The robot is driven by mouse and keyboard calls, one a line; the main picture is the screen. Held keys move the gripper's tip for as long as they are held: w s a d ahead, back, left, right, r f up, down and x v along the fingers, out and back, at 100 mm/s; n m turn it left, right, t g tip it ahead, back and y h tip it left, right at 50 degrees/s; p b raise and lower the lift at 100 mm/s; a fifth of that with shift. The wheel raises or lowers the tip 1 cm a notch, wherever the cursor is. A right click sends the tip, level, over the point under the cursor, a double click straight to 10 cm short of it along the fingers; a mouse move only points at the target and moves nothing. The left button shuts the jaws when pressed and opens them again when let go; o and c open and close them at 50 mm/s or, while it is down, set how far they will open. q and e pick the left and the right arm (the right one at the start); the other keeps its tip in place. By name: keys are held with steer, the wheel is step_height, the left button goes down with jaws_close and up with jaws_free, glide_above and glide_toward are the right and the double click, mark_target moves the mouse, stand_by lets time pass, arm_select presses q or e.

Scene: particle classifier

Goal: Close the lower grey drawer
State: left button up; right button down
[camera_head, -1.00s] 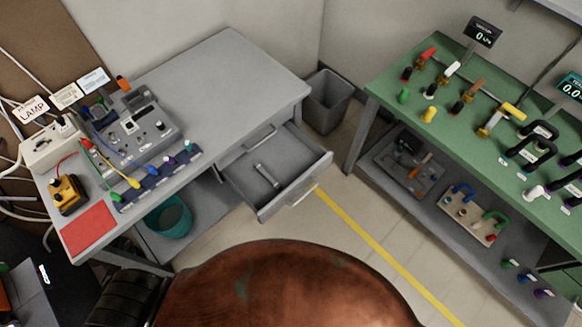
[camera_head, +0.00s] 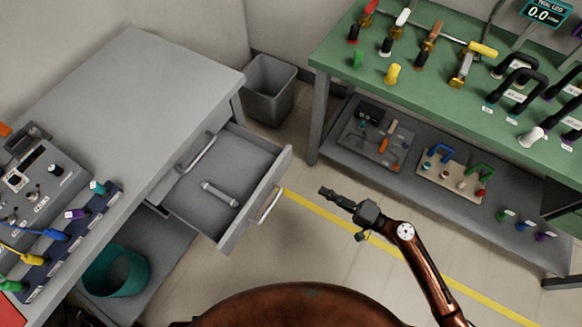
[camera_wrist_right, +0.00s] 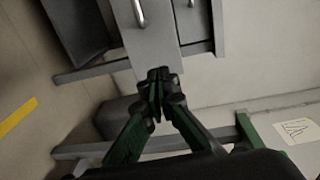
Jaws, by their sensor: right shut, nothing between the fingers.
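The lower grey drawer (camera_head: 233,236) is pulled out from the grey desk, with its inside showing. Its front handle (camera_head: 267,206) faces the open floor. A small grey bar-like object (camera_head: 220,194) lies inside. A second handle (camera_head: 195,155) is on the desk front above the drawer. My right gripper (camera_head: 326,190) is shut and empty, in the air to the right of the drawer front, apart from it. In the right wrist view the closed fingertips (camera_wrist_right: 158,74) point towards grey panels with a handle (camera_wrist_right: 138,12). My left gripper is not in view.
A grey bin (camera_head: 269,90) stands behind the drawer, beside the desk (camera_head: 130,90). A green-topped workbench (camera_head: 430,75) with tools and a lower shelf is at right. A teal bin (camera_head: 115,272) is under the desk. The floor with the yellow line is clear.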

steer(key=a+r+y, duration=0.1)
steer(key=a+r, duration=0.2)
glide_toward(277, 168)
steer(key=x, duration=0.6)
steer(key=shift+w+a, duration=0.15)
steer(key=shift+w, duration=0.05)
steer(key=shift+w+a, duration=0.1)
steer(key=shift+a, duration=0.05)
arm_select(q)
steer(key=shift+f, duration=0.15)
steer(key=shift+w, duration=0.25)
